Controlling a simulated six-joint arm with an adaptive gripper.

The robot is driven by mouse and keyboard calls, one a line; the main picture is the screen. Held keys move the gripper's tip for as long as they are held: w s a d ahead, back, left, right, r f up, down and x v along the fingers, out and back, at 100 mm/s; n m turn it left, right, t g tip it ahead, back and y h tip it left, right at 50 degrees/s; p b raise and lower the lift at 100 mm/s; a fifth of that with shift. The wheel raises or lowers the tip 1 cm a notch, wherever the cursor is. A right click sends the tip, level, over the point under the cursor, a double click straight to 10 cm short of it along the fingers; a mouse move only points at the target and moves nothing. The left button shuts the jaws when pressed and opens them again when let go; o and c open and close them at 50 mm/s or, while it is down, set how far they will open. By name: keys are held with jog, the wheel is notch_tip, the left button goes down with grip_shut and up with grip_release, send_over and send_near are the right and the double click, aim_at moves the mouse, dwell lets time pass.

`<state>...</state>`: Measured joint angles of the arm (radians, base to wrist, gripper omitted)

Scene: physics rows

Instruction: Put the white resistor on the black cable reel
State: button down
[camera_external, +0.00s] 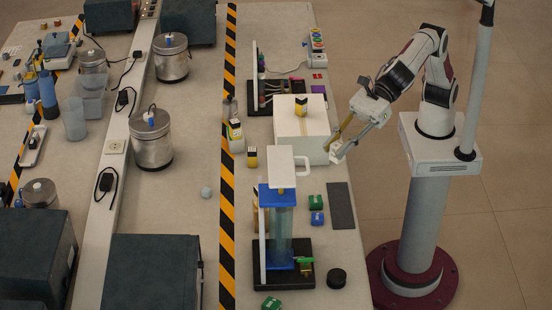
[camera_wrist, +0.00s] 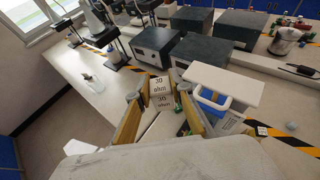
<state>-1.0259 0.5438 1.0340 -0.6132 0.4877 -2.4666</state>
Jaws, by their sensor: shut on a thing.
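The white resistor (camera_wrist: 161,86), a small block marked "30 ohm", sits between the two yellowish fingers of my gripper (camera_wrist: 162,103) in the wrist view. My gripper (camera_external: 338,150) is shut on it; in the outside view the resistor (camera_external: 336,155) shows as a small pale block at the fingertips, above the bench's right edge, beside a white box. The black cable reel (camera_external: 336,278) is a small round dark disc on the bench near its front right corner. It is well apart from my gripper, and I cannot make it out in the wrist view.
The white box (camera_external: 290,150) has a yellow-and-black block on top. An apparatus with a blue top (camera_external: 276,195) and clear cylinder stands left of the reel. Green (camera_external: 316,201) and blue (camera_external: 317,218) blocks and a flat dark strip (camera_external: 341,206) lie between box and reel.

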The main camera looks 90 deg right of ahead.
jog(key=s+a, duration=0.2)
jog(key=s, duration=0.1)
send_over(337, 275)
notch_tip(337, 275, down, 32)
jog(key=shift+n+y, duration=0.3)
dwell(1.2)
jog(key=shift+a+f+g, duration=0.1)
jog(key=shift+f+g, duration=0.1)
jog(key=shift+g, duration=0.1)
jog(key=shift+f, duration=3)
jog(key=shift+f, duration=0.1)
jog(key=shift+f, duration=1.8)
jog(key=shift+f, duration=0.15)
